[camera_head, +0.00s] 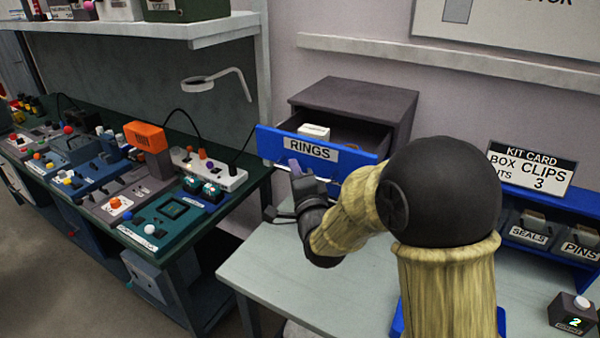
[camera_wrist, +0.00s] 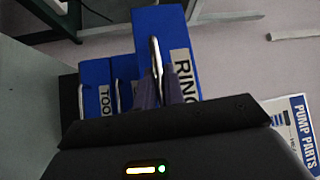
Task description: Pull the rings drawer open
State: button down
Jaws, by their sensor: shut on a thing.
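The rings drawer (camera_head: 270,147) has a blue front with a white RINGS label. It stands pulled out from the dark grey cabinet (camera_head: 350,97), with a white box (camera_head: 314,131) and something orange-brown visible inside. My gripper (camera_head: 298,172) is at the front of this drawer, below the label. In the wrist view the drawer (camera_wrist: 160,22) juts out past its neighbours, and my gripper (camera_wrist: 161,82) is shut on its metal bar handle (camera_wrist: 155,52). The fingers partly hide the handle and label.
Another blue drawer (camera_wrist: 95,72), its label partly reading TOO, sits further in. A pale table (camera_head: 290,270) lies below my arm. A kit card (camera_head: 530,170) and blue bin rack are at right. A device-covered green bench (camera_head: 150,205) is at left.

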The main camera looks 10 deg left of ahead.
jog(key=c, duration=1.5)
grip_release()
jog(key=b+v, duration=0.6)
jog(key=v, duration=0.6)
jog(key=shift+f, duration=0.25)
jog(key=shift+s+d+b, duration=0.15)
jog(key=shift+s+b, duration=0.05)
jog(key=shift+b, duration=0.35)
